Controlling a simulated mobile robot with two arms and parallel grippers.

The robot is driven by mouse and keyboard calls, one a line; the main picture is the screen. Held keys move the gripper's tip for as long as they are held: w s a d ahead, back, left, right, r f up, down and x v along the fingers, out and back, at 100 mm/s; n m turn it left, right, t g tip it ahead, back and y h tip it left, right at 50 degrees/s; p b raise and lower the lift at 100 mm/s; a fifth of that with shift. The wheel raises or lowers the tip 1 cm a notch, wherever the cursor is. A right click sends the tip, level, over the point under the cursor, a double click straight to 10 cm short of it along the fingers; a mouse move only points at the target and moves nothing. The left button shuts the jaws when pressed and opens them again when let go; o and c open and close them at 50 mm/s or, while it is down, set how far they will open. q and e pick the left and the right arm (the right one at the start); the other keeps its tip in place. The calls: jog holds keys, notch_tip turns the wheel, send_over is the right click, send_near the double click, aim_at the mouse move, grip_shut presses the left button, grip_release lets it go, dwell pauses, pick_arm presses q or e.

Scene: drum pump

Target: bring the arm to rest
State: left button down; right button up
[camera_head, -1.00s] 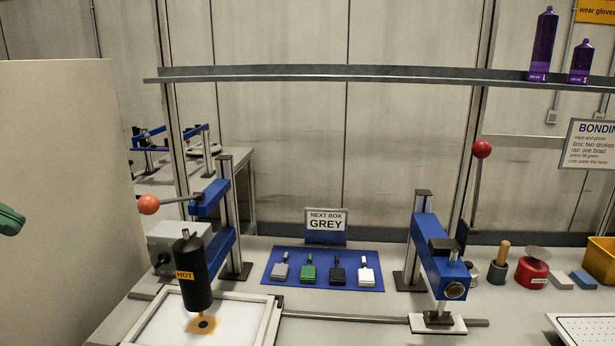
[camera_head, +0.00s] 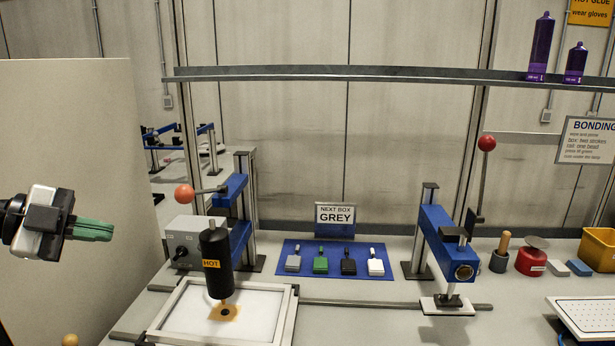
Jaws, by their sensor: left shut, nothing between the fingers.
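My left gripper (camera_head: 108,231) comes in from the left edge, in front of the beige panel. Its green fingers are shut with nothing between them and point right. It is clear of the bench and apart from everything on it. A black cylinder marked HOT (camera_head: 216,262) hangs from a blue press with a red ball lever (camera_head: 184,194), above a white framed tray (camera_head: 181,334). My right gripper is not in view.
The beige panel (camera_head: 75,160) stands at the left. A blue mat (camera_head: 300,272) holds several small boxes under a NEXT BOX GREY sign (camera_head: 335,214). A second blue press (camera_head: 445,245) stands right of it. A shelf (camera_head: 400,76) crosses above the bench.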

pick_arm(q)
jog(key=w+d+f+n+t+h, duration=0.2)
jog(key=d+f+n+t+h, duration=0.35)
jog(key=d, duration=0.55)
jog(key=s+a+f+n+t+y, duration=0.2)
jog(key=s+f+n+y, duration=0.1)
jog(key=f+n+y, duration=0.7)
jog(key=s+a+f+n+t+y, duration=0.15)
jog(key=s+f+n+y, duration=0.25)
jog(key=f+n+y, duration=0.55)
jog(key=s+d+f+m+g+h, duration=0.1)
jog(key=s+f+m+g, duration=0.1)
jog(key=s+f+g, duration=0.55)
jog(key=s+d+f+m+g+h, duration=0.15)
jog(key=s+f+g, duration=0.25)
jog(key=s+f, duration=0.65)
notch_tip(320, 180, down, 22)
jog(key=s+r+g, duration=0.1)
jog(key=s, duration=0.2)
jog(key=s+a+f+g, duration=0.1)
jog(key=s+a+f, duration=0.1)
jog(key=s+f, duration=1.4)
jog(key=shift+a+f+m, duration=0.35)
jog(key=shift+f+m, duration=0.1)
jog(key=shift+f, duration=0.3)
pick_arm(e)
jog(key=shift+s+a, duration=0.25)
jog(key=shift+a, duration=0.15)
